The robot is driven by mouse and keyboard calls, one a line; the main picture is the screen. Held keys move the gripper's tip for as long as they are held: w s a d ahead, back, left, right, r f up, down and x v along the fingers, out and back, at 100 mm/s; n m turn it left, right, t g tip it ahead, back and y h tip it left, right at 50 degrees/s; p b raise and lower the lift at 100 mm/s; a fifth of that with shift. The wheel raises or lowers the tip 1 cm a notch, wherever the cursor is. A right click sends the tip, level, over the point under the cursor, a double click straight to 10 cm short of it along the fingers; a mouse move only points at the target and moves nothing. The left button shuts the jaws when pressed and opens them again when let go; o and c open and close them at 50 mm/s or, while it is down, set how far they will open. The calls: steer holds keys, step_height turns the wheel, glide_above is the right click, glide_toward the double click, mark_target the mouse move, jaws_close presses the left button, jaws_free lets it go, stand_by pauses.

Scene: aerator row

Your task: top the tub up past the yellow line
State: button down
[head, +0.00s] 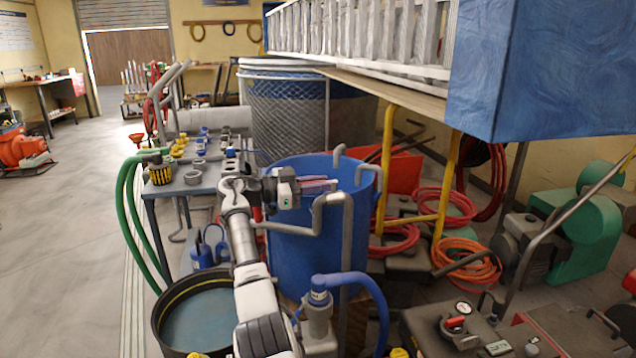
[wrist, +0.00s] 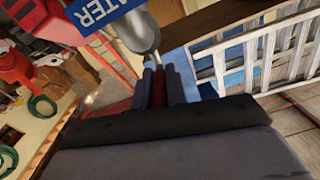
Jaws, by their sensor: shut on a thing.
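The dark round tub (head: 160,333) stands on the floor at the lower left of the head view. A yellow line (head: 186,288) runs around its inner wall, with a bluish surface below it. My arm hides the tub's right part. My gripper (head: 334,184) is in front of the blue barrel, by the bent grey pipe (head: 346,235). In the wrist view its dark fingers (wrist: 158,85) are shut on a narrow red piece (wrist: 158,88), perhaps a handle. I see no clear water stream.
The blue barrel (head: 290,245) stands close behind my gripper. A blue box and pale slatted rack (head: 360,28) hang overhead at right. A grey bench (head: 190,185) with fittings and a green hose (head: 128,215) is at left. Open floor lies far left.

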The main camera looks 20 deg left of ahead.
steer(key=shift+w+f+m+g+h, duration=0.1)
steer(key=shift+m+g+h, duration=0.3)
steer(key=shift+g, duration=0.1)
stand_by(0.4)
steer(key=c, duration=1.4)
jaws_free()
steer(key=shift+a, duration=0.15)
